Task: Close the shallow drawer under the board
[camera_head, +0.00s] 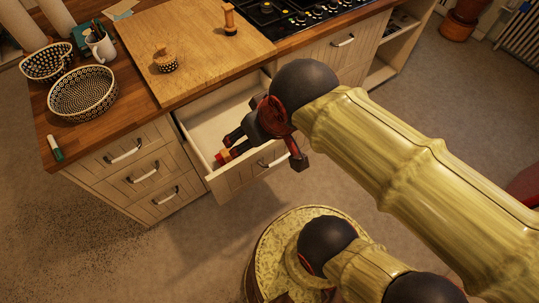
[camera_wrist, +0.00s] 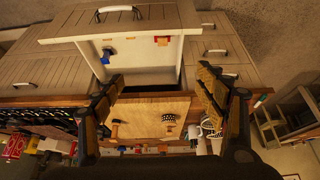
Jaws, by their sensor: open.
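Left of the open drawer are several closed drawers (camera_head: 143,173). A pepper mill (camera_head: 230,18) and a small patterned pot (camera_head: 165,60) stand on the board. Patterned bowls (camera_head: 83,93) and a mug (camera_head: 100,45) stand left.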

